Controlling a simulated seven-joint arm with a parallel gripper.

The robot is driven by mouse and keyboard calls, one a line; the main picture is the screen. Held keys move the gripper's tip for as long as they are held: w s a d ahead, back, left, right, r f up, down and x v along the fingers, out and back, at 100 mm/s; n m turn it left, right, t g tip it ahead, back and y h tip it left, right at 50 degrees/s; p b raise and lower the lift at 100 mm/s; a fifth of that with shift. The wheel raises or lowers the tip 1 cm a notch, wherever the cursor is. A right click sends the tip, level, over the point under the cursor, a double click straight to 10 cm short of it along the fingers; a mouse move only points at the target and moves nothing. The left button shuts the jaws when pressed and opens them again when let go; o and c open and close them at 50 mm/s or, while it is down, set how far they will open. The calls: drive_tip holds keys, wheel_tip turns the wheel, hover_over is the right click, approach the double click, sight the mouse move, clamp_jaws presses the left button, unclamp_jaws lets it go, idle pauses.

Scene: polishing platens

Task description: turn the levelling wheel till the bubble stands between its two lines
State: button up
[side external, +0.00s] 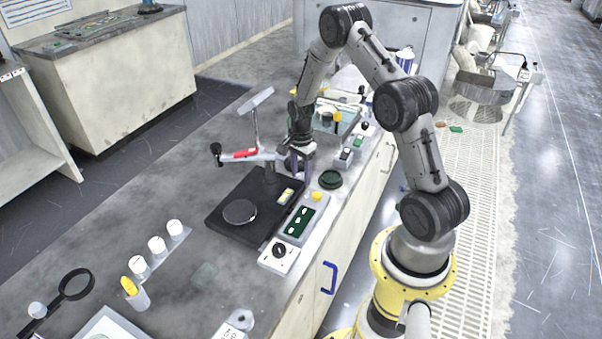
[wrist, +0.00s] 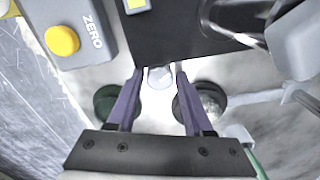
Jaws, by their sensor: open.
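My gripper (side external: 295,170) points down at the back edge of the black base plate (side external: 226,222). In the wrist view its two purple fingers (wrist: 160,76) are apart. A small pale round part (wrist: 160,78), which looks like the levelling wheel, sits between the fingertips at the plate's edge. The fingers do not look closed on it. In the side view the gripper hides this part. A yellow-green vial (side external: 286,196) lies on the plate; its edge shows in the wrist view (wrist: 136,5). I cannot make out its bubble or lines.
A grey box with a yellow ZERO button (wrist: 62,40) stands beside the plate. A dark green round piece (side external: 330,179) lies close by, left of the fingers in the wrist view. A dark round piece (wrist: 205,100) is close on their right. A red-marked arm (side external: 240,154) stands over the plate.

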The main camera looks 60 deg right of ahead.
clamp_jaws()
drive_tip(key=n, duration=0.4)
idle(0.4)
unclamp_jaws()
drive_tip(key=shift+r, duration=0.1)
